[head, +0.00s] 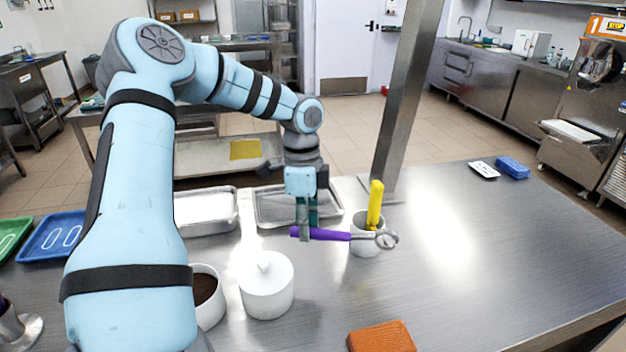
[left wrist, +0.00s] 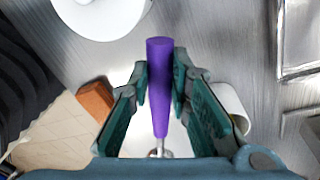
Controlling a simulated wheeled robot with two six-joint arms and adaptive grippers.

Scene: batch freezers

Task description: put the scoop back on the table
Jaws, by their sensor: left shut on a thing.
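The scoop has a purple handle (head: 322,234) and a metal ring-like head (head: 387,239). My left gripper (head: 306,222) points down and is shut on the purple handle, which lies roughly level above the table (head: 480,260), head toward the right. In the left wrist view the purple handle (left wrist: 160,88) stands between the green fingers (left wrist: 160,95), and the metal part is mostly hidden below it. The scoop's head overlaps a white cup in the head view; I cannot tell if they touch. My right gripper is not in view.
The white cup (head: 364,246) holds a yellow-handled tool (head: 375,203). A white lidded pot (head: 267,288), a bowl of dark brown contents (head: 211,316), an orange sponge (head: 381,337) and metal trays (head: 206,212) surround the gripper. A metal post (head: 405,100) rises behind.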

